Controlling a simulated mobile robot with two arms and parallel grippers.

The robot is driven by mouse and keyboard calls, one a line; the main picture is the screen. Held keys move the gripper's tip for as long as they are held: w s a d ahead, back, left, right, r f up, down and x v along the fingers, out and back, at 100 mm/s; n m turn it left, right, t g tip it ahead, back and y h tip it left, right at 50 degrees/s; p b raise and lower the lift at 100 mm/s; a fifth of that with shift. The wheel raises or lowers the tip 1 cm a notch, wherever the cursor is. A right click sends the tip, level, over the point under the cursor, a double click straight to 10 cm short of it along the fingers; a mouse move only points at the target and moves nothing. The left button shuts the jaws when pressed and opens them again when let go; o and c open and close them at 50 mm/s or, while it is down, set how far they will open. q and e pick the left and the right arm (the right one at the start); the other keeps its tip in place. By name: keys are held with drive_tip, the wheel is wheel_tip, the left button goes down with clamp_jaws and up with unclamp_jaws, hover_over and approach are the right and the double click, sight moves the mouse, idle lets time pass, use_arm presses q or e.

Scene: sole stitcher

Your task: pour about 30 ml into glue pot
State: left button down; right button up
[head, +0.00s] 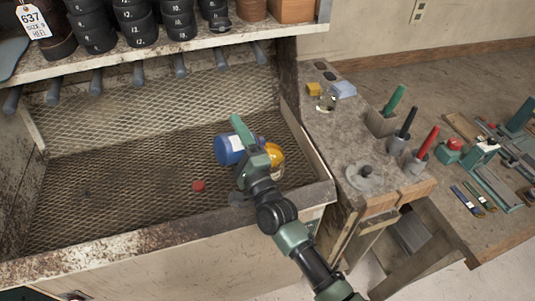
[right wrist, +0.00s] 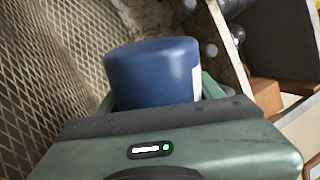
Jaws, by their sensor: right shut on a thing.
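My right gripper (head: 243,140) is shut on a blue container (head: 228,150) with a pale label, above the mesh floor of the bench tray. The container looks tilted in the head view. In the right wrist view the blue container (right wrist: 153,72) sits between the fingers; its opening is not visible. A rounded orange-yellow thing (head: 276,155) shows just right of the gripper, partly hidden by it; I cannot tell what it is. A grey round piece with a dark knob (head: 363,178) sits on the side bench; I cannot tell if it is the glue pot. My left gripper is out of view.
A small red disc (head: 198,186) lies on the mesh tray (head: 110,195). Black numbered tins (head: 137,24) stand on the shelf above. Green, black and red handled tools (head: 427,142) stand in holders on the right bench. The tray's left part is mostly clear.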

drive_tip(key=shift+s+a, duration=0.1)
drive_tip(key=shift+a, duration=0.15)
drive_tip(key=shift+a+m, duration=0.15)
drive_tip(key=shift+m, duration=0.15)
drive_tip(key=shift+s+r+n, duration=0.1)
drive_tip(key=shift+r+n, duration=0.05)
drive_tip(key=shift+n, duration=0.25)
drive_tip(key=n, duration=0.1)
drive_tip(key=a+f+n+y, duration=0.1)
drive_tip(key=shift+s+f+n+b, duration=0.15)
drive_tip(key=shift+s+n+b, duration=0.1)
drive_tip(key=shift+n+b, duration=0.15)
drive_tip(key=shift+r+n+g+y+p, duration=0.4)
drive_tip(key=shift+r+n+p, duration=0.1)
drive_tip(key=shift+n, duration=0.3)
drive_tip(key=shift+r+n+y, duration=0.1)
drive_tip(key=shift+n+y, duration=0.2)
drive_tip(key=shift+n, duration=0.6)
drive_tip(key=shift+w+d+f+n+g, duration=0.1)
drive_tip(key=shift+f+n+g, duration=0.25)
drive_tip(key=shift+n, duration=0.35)
